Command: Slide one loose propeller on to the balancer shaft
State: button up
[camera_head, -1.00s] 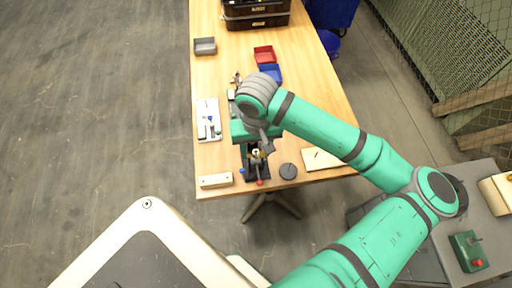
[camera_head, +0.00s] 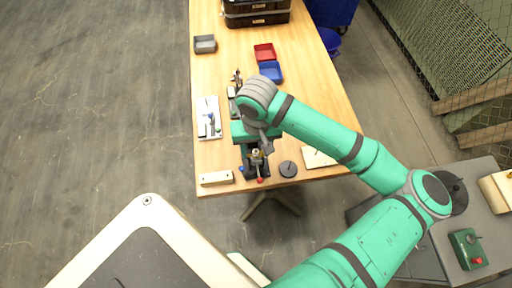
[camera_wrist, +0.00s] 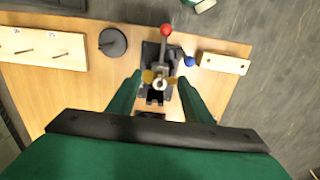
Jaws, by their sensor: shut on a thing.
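A small brass-coloured propeller (camera_wrist: 148,76) lies between the two fingers of my gripper (camera_wrist: 160,84) in the wrist view. My gripper is shut on it, and its pale round hub faces the camera. In the head view my gripper (camera_head: 257,154) points down over a black fixture (camera_head: 251,170) near the table's front edge. The fixture also shows in the wrist view (camera_wrist: 151,52), with a red ball knob (camera_wrist: 166,30) and a blue ball knob (camera_wrist: 189,61). I cannot tell whether the propeller touches the fixture or which part is the balancer shaft; my gripper hides much of it.
A dark disc with a post (camera_head: 288,169) and a pale pegged board (camera_head: 319,158) lie right of the fixture. A pale block (camera_head: 216,178) lies left. A white board with small parts (camera_head: 208,128) and grey (camera_head: 205,44), red (camera_head: 264,52) and blue (camera_head: 271,71) trays are farther back.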

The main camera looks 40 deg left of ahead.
jog(key=shift+f, duration=0.15)
jog(key=o, duration=1.2)
notch_tip(320, 180, up, 15)
jog(key=shift+f, duration=0.1)
dwell(0.9)
